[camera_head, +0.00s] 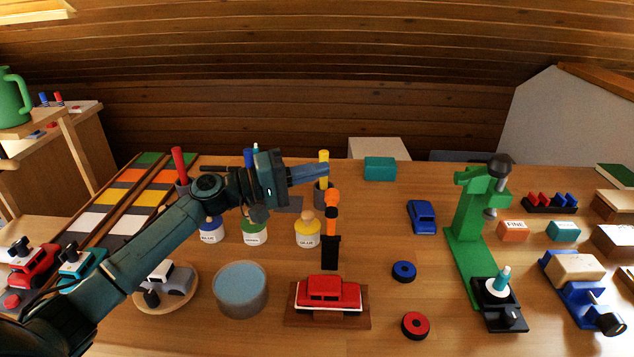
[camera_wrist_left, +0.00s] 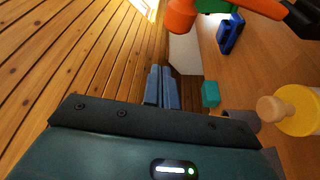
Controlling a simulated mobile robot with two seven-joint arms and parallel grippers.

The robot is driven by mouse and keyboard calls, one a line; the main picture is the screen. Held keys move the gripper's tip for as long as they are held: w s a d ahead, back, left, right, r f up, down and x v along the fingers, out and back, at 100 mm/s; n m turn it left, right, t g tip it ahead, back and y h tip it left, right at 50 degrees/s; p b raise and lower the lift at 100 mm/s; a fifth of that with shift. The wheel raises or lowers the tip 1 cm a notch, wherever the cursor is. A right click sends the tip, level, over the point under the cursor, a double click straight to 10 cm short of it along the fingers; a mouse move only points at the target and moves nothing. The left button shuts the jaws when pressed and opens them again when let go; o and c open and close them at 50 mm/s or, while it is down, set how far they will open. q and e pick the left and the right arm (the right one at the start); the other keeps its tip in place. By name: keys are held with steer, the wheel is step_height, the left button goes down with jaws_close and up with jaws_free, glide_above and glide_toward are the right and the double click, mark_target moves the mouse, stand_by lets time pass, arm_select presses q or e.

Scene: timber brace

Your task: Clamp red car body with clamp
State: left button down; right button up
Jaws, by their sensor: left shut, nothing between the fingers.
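The red car body (camera_head: 331,291) sits on a brown wooden block (camera_head: 300,319) at the front middle of the table. Just behind it stands the clamp (camera_head: 332,224), with an orange upper part and a black lower part. The orange part points up; I cannot tell whether the black part touches the car body. The clamp's orange end also shows at the top of the left wrist view (camera_wrist_left: 181,14). My left gripper (camera_head: 325,171) is shut and empty, above and behind the clamp's orange end. Its blue fingers lie together in the left wrist view (camera_wrist_left: 162,88). My right gripper is not in view.
Several paint and glue jars (camera_head: 308,232) stand left of the clamp, near a cup with a yellow stick (camera_head: 323,170). A round tub (camera_head: 240,288) is left of the car. Blue (camera_head: 403,271) and red rings (camera_head: 415,325) lie right. A green press (camera_head: 470,230) stands farther right.

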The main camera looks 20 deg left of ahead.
mark_target(331, 214)
arm_select(q)
steer(key=s, duration=0.1)
steer(key=s+d, duration=0.1)
steer(key=s+f, duration=0.1)
steer(key=shift+s+d+p, duration=0.1)
steer(key=shift+d+p, duration=0.25)
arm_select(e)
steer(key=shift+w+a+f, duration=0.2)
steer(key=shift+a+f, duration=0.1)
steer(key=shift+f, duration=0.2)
